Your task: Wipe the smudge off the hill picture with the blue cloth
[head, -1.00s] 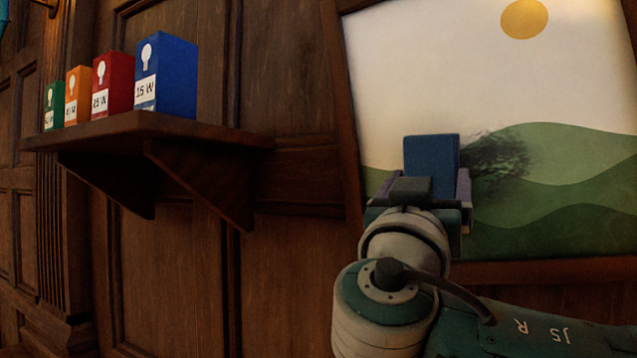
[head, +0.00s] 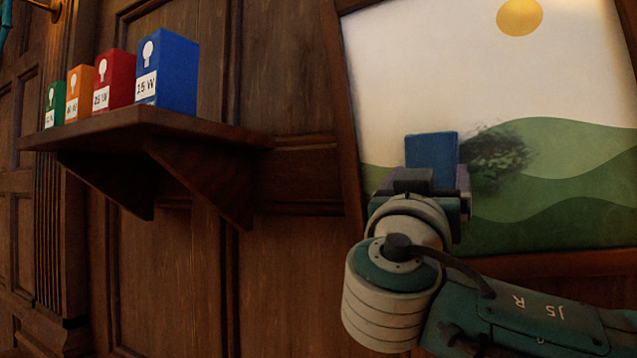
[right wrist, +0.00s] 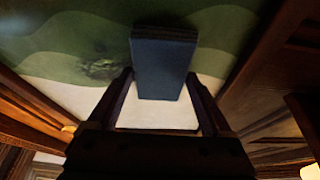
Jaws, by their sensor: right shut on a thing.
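The hill picture (head: 590,160) hangs framed on the wall at the right of the head view, with green hills and a yellow sun. A dark, hazy smudge (head: 498,158) lies on its hills; it also shows in the right wrist view (right wrist: 102,68). My right gripper (head: 430,187) is shut on the blue cloth (head: 432,149), a flat block-like pad, in front of the picture and just left of the smudge. In the right wrist view the cloth (right wrist: 162,68) stands between the fingers. I cannot tell whether it touches the picture. My left gripper is out of view.
A wooden wall shelf (head: 150,122) at the left holds several bulb boxes, with a blue one (head: 176,75) at its right end. The picture's wooden frame (head: 349,120) rises beside my right gripper. Bare wall panels lie between shelf and picture.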

